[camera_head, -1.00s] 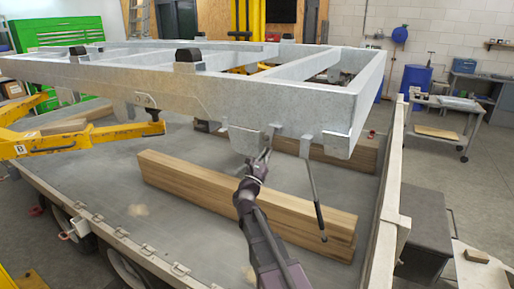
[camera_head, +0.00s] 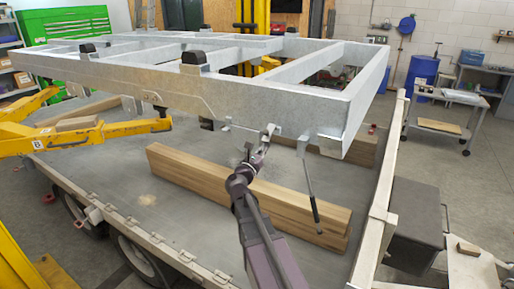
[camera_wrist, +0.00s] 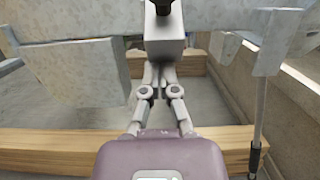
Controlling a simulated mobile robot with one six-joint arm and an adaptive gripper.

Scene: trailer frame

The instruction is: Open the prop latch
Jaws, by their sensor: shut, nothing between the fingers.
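The grey metal trailer frame (camera_head: 210,98) is raised above a flat deck. A small light-grey block (camera_wrist: 165,42) with a dark pin on top (camera_wrist: 162,6) shows in the wrist view; it seems to be the latch, seen in the head view as a small bracket (camera_head: 269,130) under the front beam. The prop rod (camera_head: 312,190), with a dark lower end, hangs to its right and also shows in the wrist view (camera_wrist: 261,105). My gripper (camera_wrist: 157,72) is shut and empty, its fingertips at the block's lower edge. Whether they touch it is unclear.
Stacked timber beams (camera_head: 245,195) lie on the deck below my gripper. A flat plate (camera_wrist: 75,72) hangs left of the block. Yellow lift arms (camera_head: 85,133) reach under the frame at left. A deck side rail (camera_head: 385,195) stands at right.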

